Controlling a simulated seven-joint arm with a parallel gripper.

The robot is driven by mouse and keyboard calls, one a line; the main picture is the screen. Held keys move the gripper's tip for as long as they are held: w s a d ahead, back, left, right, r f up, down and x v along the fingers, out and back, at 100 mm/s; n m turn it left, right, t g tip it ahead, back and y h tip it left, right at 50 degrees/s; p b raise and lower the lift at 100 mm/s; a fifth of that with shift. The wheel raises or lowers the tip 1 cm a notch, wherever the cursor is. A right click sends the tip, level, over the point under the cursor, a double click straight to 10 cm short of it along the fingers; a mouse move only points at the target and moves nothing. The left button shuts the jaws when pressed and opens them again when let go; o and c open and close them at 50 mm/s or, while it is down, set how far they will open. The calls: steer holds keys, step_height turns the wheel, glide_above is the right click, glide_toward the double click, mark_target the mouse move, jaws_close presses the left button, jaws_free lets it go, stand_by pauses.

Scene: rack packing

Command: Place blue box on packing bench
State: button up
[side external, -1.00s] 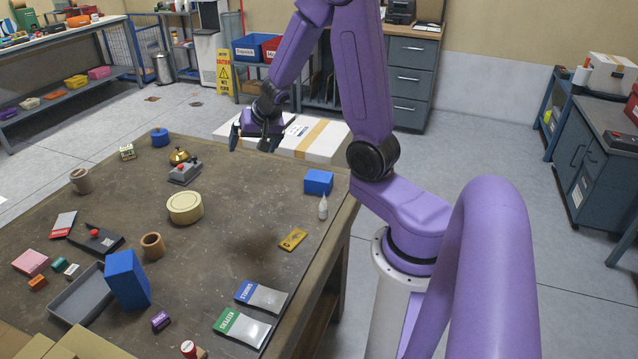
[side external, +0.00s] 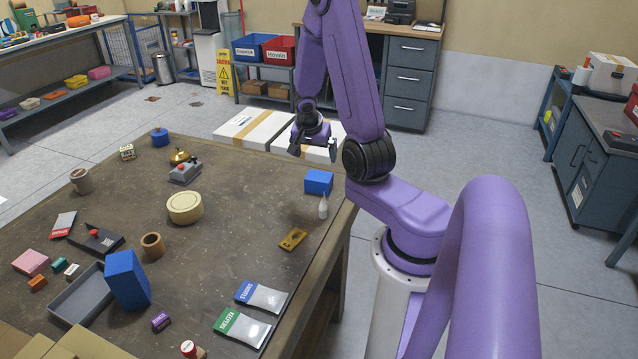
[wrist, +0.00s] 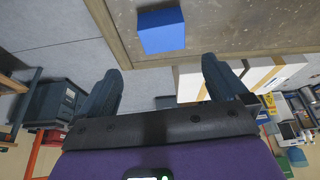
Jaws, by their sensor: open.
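A small blue box (side external: 318,182) lies on the brown packing bench (side external: 235,235) near its right edge. It also shows at the top of the wrist view (wrist: 161,30). A taller blue box (side external: 127,280) stands at the bench's lower left, beside a grey tray. I cannot tell which blue box is meant. My gripper (side external: 312,152) is open and empty, above and behind the small blue box. In the wrist view its two fingers (wrist: 162,85) are spread wide, with the box beyond them.
A white bottle (side external: 323,208) stands just in front of the small blue box, and a yellow plate (side external: 293,239) lies nearby. White cartons (side external: 255,127) sit behind the bench. A round cream tin (side external: 185,207) stands mid-bench. The bench is bare between the tin and the small box.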

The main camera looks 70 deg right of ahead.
mark_target(319, 176)
steer(key=shift+x, duration=4.6)
steer(key=shift+w+x, duration=0.2)
steer(key=shift+x, duration=2.5)
steer(key=shift+a, duration=0.15)
steer(key=c, duration=1)
steer(key=shift+o, duration=0.2)
